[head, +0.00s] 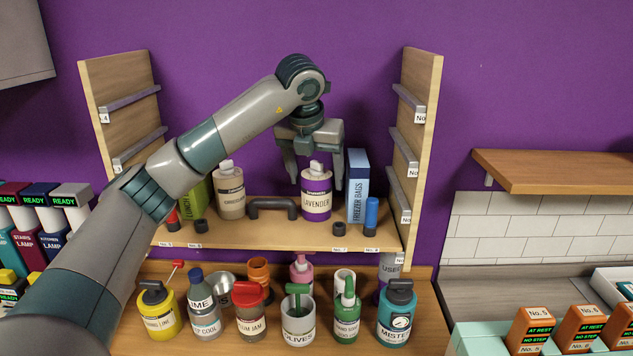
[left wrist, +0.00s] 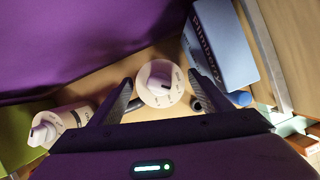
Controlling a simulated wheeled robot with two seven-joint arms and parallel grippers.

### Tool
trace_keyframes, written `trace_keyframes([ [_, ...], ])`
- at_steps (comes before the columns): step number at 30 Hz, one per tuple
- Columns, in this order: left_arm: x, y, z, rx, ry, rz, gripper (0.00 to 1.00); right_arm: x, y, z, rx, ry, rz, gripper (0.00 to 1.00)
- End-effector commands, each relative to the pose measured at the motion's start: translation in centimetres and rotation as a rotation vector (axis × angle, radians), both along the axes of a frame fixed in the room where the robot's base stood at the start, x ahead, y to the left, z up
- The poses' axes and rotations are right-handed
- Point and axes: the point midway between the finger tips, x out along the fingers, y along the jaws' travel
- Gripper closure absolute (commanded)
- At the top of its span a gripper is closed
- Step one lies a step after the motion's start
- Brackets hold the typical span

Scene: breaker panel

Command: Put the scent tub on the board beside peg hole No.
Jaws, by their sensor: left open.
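A purple tub labelled LAVENDER (head: 317,204), with a white pump top, stands upright on the wooden board (head: 270,234); the left wrist view shows it from above (left wrist: 160,84). My left gripper (head: 315,178) is open, pointing down over this tub. Its fingers are on either side of the white top, and I cannot tell whether they touch it. A beige tub (head: 231,193) stands farther left on the board, its label too small to read surely. Small No. tags line the board's front edge; the rightmost seems to read No. 8 (head: 371,250). My right gripper is not in view.
A blue freezer bags box (head: 357,186) and a blue peg (head: 371,213) stand right of the tub. A dark handle (head: 272,207) lies left. A black ring (head: 339,229) is in front. Upright side panels (head: 424,140) bound the board. Several bottles crowd the lower counter.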

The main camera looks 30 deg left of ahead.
Motion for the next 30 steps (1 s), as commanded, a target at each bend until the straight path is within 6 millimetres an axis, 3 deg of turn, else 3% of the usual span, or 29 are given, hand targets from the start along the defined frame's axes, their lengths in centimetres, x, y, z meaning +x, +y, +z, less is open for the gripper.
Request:
trace_keyframes([
  [8, -1.8, -0.4, 4.3, 0.000, -0.005, -0.002, 0.29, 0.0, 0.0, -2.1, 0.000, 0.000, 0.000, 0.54],
  [15, -3.1, -0.6, 7.6, 0.001, -0.004, -0.001, 0.29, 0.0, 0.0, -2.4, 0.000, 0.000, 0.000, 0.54],
  [21, -3.7, -0.7, 9.1, 0.001, -0.001, -0.001, 0.29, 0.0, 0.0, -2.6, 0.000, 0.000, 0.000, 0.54],
  [30, -4.0, -0.8, 9.7, 0.000, 0.001, -0.001, 0.29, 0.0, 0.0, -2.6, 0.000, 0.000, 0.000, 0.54],
])
